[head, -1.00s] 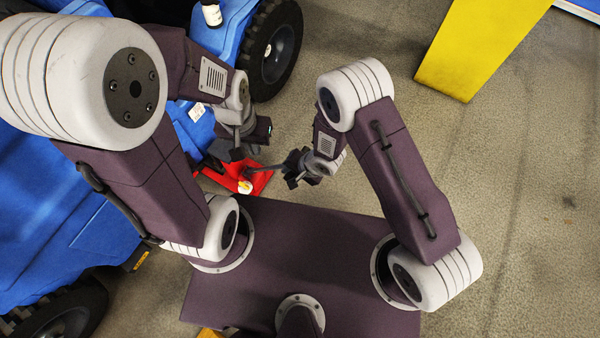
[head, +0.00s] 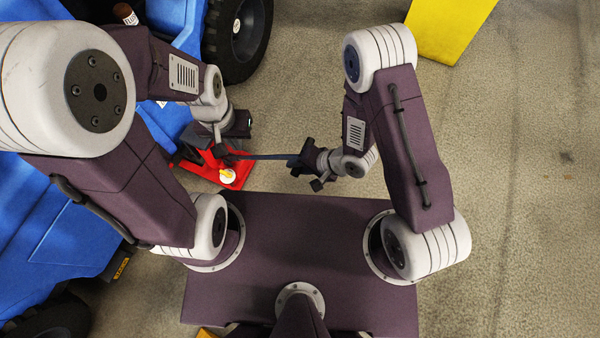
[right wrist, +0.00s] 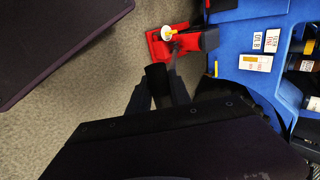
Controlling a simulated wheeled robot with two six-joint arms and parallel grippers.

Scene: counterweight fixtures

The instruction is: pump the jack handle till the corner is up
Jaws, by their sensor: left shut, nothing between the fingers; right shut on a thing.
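The red jack (head: 212,168) sits on the floor beside the blue vehicle (head: 70,225), with a yellow-and-white round part (head: 227,176) on its near end. Its dark handle (head: 268,157) sticks out to the right, nearly level in the head view. My right gripper (head: 303,160) is shut on the handle's outer end. In the right wrist view its fingers (right wrist: 158,76) point at the jack (right wrist: 178,42), and the handle is mostly hidden. My left gripper (head: 228,146) is shut and empty, above the jack by the vehicle's side. It partly covers the jack, and I cannot tell whether it touches.
A black wheel (head: 237,38) stands beyond the jack, and another (head: 45,318) is at lower left. A yellow block (head: 450,25) stands at upper right. The concrete floor (head: 530,180) to the right is clear. Labels (right wrist: 256,62) mark the vehicle's blue body.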

